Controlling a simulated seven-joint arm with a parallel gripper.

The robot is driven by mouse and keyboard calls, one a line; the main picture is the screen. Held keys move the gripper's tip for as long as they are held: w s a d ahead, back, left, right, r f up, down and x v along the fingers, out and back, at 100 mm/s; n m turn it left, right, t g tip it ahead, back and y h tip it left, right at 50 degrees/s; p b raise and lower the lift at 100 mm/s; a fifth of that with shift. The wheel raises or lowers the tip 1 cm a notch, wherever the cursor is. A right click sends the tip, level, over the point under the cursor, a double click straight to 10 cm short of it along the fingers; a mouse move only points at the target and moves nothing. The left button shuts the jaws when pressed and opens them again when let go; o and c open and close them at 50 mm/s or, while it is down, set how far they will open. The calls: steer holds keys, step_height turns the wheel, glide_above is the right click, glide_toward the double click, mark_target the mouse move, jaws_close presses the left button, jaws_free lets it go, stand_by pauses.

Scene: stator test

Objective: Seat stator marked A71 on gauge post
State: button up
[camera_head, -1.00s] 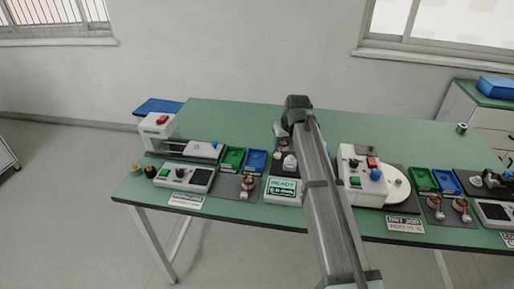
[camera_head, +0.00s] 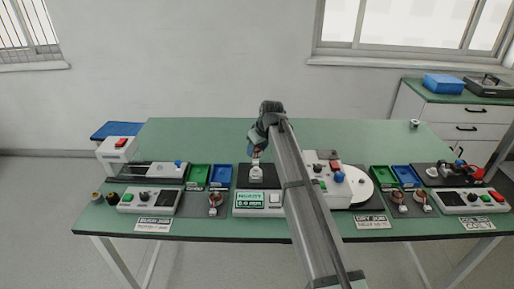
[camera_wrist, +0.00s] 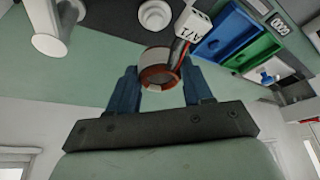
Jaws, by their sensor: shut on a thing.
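My gripper (camera_wrist: 160,88) has blue fingers shut on a ring-shaped stator (camera_wrist: 158,68) with copper windings. A white tag reading A/71 (camera_wrist: 194,30) hangs off it beside red and dark leads. In the head view my gripper (camera_head: 257,150) is over the dark plate behind the READY meter. A pale upright piece (camera_head: 256,174) stands on that plate, just below the gripper; I cannot tell whether it is the gauge post or whether the stator touches it. In the wrist view a white post-like part (camera_wrist: 50,30) stands at the upper left, apart from the stator.
The READY meter (camera_head: 258,203) stands in front. Green (camera_head: 198,175) and blue (camera_head: 221,176) trays lie left of the plate. Another stator (camera_head: 214,201) lies on a mat there. A white machine with a round disc (camera_head: 358,186) stands right.

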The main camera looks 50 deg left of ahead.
glide_above(257, 168)
steer(key=shift+f, duration=2.05)
steer(key=shift+f, duration=1.45)
steer(key=o, duration=1.2)
steer(key=v, duration=1.4)
steer(key=shift+a, duration=0.1)
